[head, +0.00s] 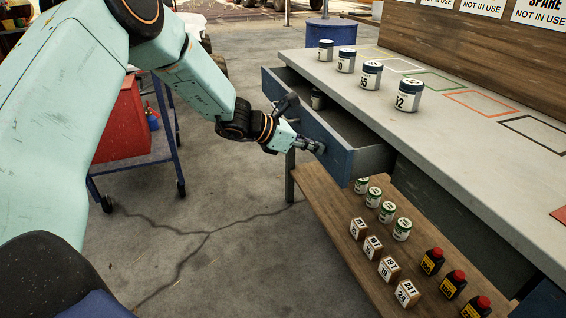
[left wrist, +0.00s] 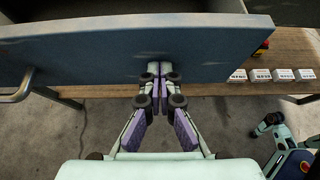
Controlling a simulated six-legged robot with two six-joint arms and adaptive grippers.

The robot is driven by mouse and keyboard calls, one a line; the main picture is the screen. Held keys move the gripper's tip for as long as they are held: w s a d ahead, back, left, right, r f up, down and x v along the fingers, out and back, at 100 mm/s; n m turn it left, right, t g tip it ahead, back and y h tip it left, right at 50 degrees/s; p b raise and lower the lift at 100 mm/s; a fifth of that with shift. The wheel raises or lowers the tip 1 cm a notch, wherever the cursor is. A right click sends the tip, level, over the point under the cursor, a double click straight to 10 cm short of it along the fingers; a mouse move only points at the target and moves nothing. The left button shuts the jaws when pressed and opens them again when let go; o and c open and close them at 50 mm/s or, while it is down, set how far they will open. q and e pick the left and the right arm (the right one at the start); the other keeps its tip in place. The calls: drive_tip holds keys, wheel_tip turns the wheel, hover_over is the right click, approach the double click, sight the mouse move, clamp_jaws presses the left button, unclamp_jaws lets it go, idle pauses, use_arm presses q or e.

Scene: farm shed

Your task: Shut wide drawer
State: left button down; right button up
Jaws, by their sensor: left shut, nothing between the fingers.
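The wide drawer stands pulled out from under the workbench; its blue front (head: 326,143) faces my left arm. One can (head: 317,99) is inside the drawer. My left gripper (head: 318,147) is shut and empty, with its fingertips at the outer face of the front, toward its near end. In the left wrist view the shut fingertips (left wrist: 163,71) are at the lower part of the blue front (left wrist: 120,52); whether they press on it I cannot tell. A metal handle (left wrist: 17,92) shows left of the fingers, apart from them. My right gripper is not in view.
Several numbered cans (head: 408,95) stand on the grey benchtop (head: 465,125). A wooden lower shelf (head: 335,215) holds green-lidded cans, small boxes (head: 372,247) and dark red-capped bottles (head: 452,284). A blue cart (head: 165,150) with a red box stands left. The floor between is clear.

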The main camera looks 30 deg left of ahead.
use_arm(q)
drive_tip(key=w+d, duration=0.3)
drive_tip(key=w+d+b, duration=0.1)
drive_tip(key=w+d, duration=0.2)
drive_tip(key=w, duration=0.1)
drive_tip(key=shift+w+d, duration=0.3)
drive_tip(key=shift+w, duration=0.05)
drive_tip(key=shift+r, duration=0.2)
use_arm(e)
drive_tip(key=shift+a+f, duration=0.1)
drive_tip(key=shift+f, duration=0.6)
use_arm(q)
drive_tip(key=shift+d+r, duration=0.1)
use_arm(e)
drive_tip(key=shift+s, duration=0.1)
